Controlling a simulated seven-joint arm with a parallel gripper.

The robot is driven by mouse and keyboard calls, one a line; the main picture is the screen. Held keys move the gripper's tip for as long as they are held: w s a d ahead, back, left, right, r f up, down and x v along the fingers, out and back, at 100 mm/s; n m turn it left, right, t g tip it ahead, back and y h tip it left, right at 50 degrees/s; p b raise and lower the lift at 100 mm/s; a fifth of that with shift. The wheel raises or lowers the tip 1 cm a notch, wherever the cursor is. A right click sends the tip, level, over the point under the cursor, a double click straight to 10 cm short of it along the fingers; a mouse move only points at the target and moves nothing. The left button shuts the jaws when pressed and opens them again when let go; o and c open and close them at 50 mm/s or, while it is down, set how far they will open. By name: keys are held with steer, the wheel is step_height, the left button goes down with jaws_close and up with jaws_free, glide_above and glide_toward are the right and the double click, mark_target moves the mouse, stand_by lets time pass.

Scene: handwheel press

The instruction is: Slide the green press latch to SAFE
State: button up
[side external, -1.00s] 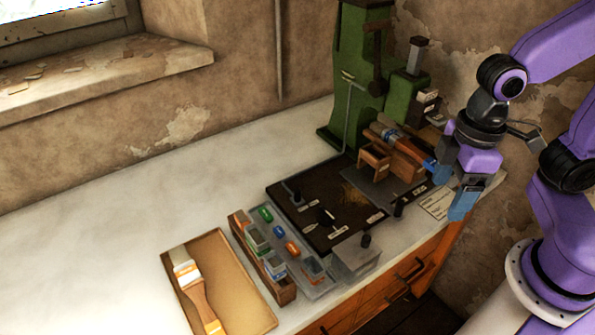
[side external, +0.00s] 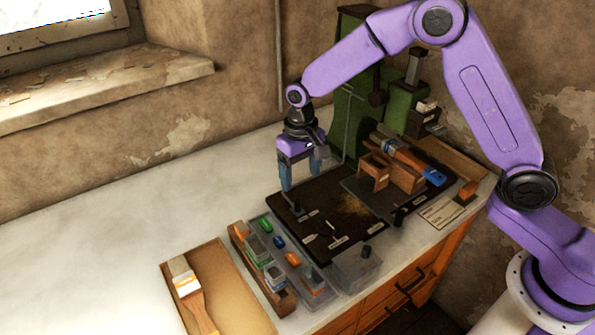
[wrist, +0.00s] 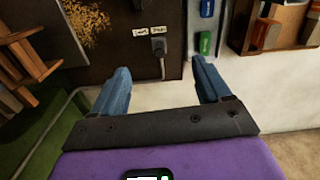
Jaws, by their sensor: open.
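The green press (side external: 352,120) stands at the back of the bench, partly hidden behind my arm. A small grey knob (side external: 296,208) sits near the left corner of the dark board (side external: 345,212), with a white label beside it. In the wrist view the knob (wrist: 158,46) has two small pale labels beside it, too blurred to read. I cannot tell for certain whether this is the latch. My gripper (side external: 301,180) is open and empty just above this corner. In the wrist view the gap between its blue fingers (wrist: 160,70) lines up with the knob, with no visible contact.
A tray with coloured pieces (side external: 292,259), a wooden box (side external: 262,270) and a paintbrush tray (side external: 225,270) lie in front. The pale bench at left is clear.

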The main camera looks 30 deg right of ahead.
mark_target(297, 200)
steer(key=shift+w+d+f+m, duration=0.15)
steer(key=shift+w+f+m, duration=0.25)
steer(key=shift+w+f, duration=0.45)
steer(key=shift+f, duration=0.15)
step_height(297, 200, down, 9)
steer(key=shift+f, duration=0.1)
steer(key=c, duration=1.4)
